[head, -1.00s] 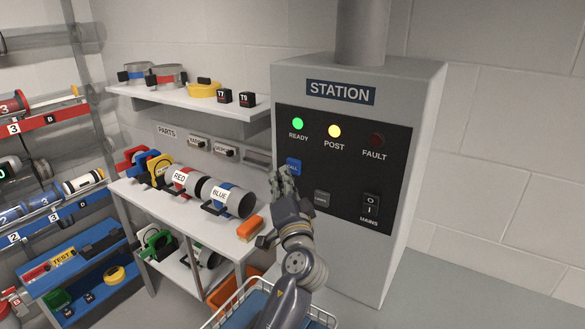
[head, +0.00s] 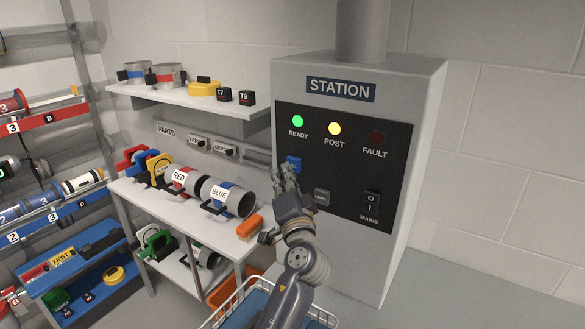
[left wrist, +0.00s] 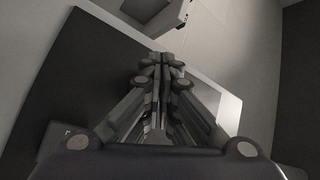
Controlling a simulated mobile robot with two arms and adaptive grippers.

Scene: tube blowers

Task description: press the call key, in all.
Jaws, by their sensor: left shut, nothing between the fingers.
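The blue call key (head: 294,163) is on the dark panel (head: 349,155) of the grey station (head: 428,110), below the green READY light. My left gripper (head: 287,172) is shut and empty, its fingertips at the lower edge of the call key and covering part of it. I cannot tell whether the tips touch the key. The left wrist view shows the closed fingers (left wrist: 160,62) close to the dark panel; the call key cannot be made out there. My right gripper is not in view.
The READY light (head: 298,121) and the POST light (head: 334,128) are lit; the FAULT light (head: 377,137) is dark. A grey key (head: 322,197) and the MAINS switch (head: 371,203) sit to the right. A parts bench (head: 150,197) with labelled cylinders stands at left.

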